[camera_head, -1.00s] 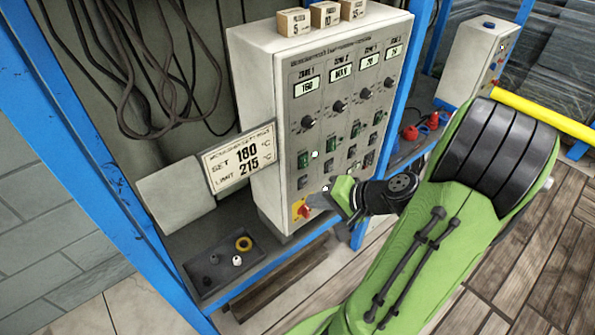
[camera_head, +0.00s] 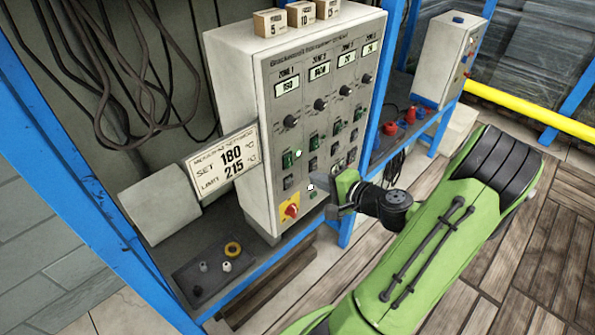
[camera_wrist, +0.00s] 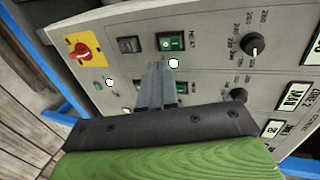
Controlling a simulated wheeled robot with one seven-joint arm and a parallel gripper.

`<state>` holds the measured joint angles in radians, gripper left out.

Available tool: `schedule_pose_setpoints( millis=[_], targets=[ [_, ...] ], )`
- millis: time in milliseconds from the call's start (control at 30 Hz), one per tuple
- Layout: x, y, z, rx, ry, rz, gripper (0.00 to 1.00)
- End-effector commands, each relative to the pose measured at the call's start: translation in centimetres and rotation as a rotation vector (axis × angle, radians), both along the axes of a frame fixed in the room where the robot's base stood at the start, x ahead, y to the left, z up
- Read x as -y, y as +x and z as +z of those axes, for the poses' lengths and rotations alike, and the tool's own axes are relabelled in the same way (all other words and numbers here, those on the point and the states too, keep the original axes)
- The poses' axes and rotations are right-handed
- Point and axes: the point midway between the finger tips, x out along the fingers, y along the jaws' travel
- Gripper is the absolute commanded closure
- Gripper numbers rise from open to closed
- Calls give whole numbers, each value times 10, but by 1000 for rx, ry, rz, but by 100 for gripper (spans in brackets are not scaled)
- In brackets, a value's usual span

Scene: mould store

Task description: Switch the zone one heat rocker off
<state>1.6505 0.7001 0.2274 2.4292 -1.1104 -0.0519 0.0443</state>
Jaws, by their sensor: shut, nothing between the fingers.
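The zone one heat rocker (camera_head: 288,160) is the green rocker below the zone one dial on the grey control panel. In the wrist view it is the green rocker (camera_wrist: 170,41) beside the word HEAT, with light marks on its face. My gripper (camera_head: 327,192) is in front of the lower part of the panel, to the right of and below that rocker. In the wrist view my gripper's fingers (camera_wrist: 158,72) are shut and empty, their tips just below the rocker in the picture. I cannot tell whether they touch the panel. They partly hide the neighbouring controls.
A red rotary switch on a yellow plate (camera_head: 291,211) is at the panel's lower left. A black rocker (camera_wrist: 130,45) lies beside the heat rocker. Dials (camera_head: 291,121) are above. A sign (camera_head: 226,163) reads SET 180, LIMIT 215. A dark tray (camera_head: 205,280) is below.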

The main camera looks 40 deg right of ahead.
Motion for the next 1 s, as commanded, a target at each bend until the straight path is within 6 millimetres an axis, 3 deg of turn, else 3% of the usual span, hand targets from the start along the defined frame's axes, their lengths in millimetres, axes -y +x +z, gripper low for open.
schedule_pose_setpoints(
  millis=[200, 400, 1000],
  targets=[
    [-2, 46, -15, 1, -1, 4, 100],
    [-2, 73, -23, 0, -2, 2, 100],
    [-2, 82, -35, 54, 0, -1, 100]
  ],
)
